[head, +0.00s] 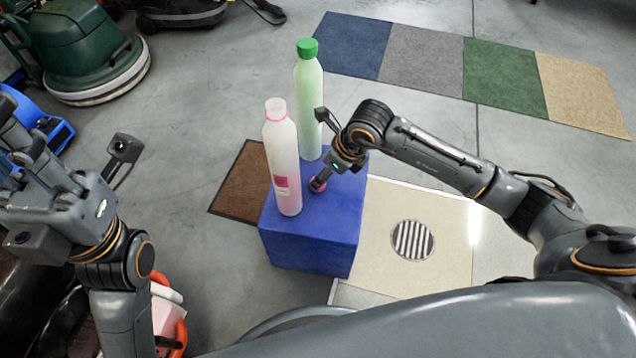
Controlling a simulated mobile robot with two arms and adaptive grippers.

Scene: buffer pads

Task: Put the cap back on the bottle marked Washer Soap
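An uncapped whitish bottle (284,150) with a pink neck ring and a pink label stands upright on a blue block (309,245). Its label is too small to read. A second, pale green bottle (309,105) wearing a green cap (307,48) stands behind it. A small pink cap (322,183) shows at the fingertips of my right gripper (319,184), low over the block and just right of the uncapped bottle. The fingers partly hide the cap, and whether they grip it is unclear. My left gripper (22,150) is at the left edge, away from the bottles, its finger opening unclear.
A brown mat (237,190) lies left of the block. A beige floor panel (380,265) with a round drain grate (412,240) lies to the right. Coloured carpet squares (425,62) lie behind. A green floor machine (80,50) stands at the upper left.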

